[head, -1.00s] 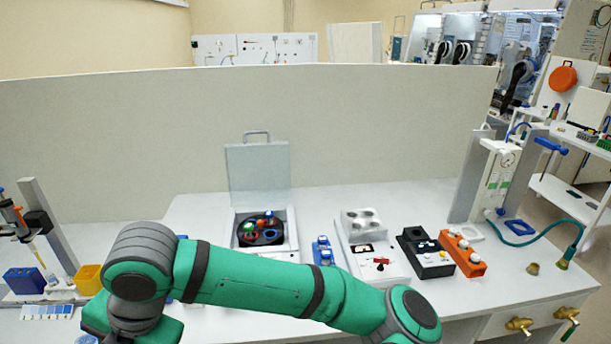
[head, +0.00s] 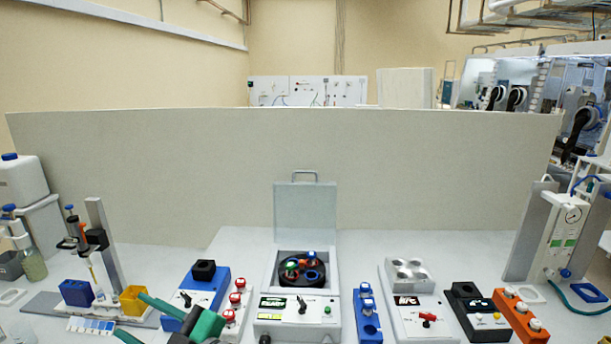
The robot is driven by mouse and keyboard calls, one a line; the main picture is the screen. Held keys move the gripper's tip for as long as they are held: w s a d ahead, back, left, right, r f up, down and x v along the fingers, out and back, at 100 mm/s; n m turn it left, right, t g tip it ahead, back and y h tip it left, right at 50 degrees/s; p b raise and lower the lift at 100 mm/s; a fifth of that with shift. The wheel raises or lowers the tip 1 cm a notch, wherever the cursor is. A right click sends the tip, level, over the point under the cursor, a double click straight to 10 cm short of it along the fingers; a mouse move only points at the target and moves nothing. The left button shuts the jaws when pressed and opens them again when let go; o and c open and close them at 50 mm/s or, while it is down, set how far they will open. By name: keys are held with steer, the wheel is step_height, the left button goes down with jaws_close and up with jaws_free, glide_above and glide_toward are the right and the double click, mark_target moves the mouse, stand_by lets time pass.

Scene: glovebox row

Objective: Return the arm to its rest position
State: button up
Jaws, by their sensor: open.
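My gripper (head: 130,314) shows at the lower left of the head view, at the bottom edge. Its two green fingers stand apart and point left. It is open, and nothing shows between the fingers. It appears in front of the blue device with a black block (head: 204,288); whether it touches anything below I cannot tell. Most of my arm is out of the picture.
A centrifuge with its lid up (head: 305,212) stands mid-bench. A blue tube rack (head: 367,315), a black device (head: 474,312) and an orange rack (head: 519,318) stand right of it. A yellow cup (head: 134,300) is at left. A tall panel (head: 400,165) closes the back.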

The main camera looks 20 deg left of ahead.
steer(key=w+d+f+m+t+h, duration=0.2)
steer(key=d+f+m+t+h, duration=0.3)
steer(key=d+f+m+t, duration=0.45)
steer(key=w+d+f+m+t+h, duration=0.2)
steer(key=d+f+m+t+h, duration=0.4)
steer(key=d+f+m, duration=0.6)
steer(key=s+d+f+m+g+h, duration=0.1)
steer(key=s+d+f+m+h, duration=0.3)
steer(key=s+d+f, duration=0.5)
steer(key=s+d+n+h, duration=0.1)
steer(key=s+d, duration=0.4)
steer(key=s, duration=0.3)
steer(key=s+d+f+n+g+h, duration=0.1)
steer(key=s+d, duration=0.3)
steer(key=s, duration=0.4)
steer(key=shift+d+f+h, duration=0.25)
steer(key=shift+d+h, duration=0.15)
steer(key=shift+h, duration=0.2)
steer(key=shift+s+n, duration=0.1)
steer(key=shift+n, duration=0.15)
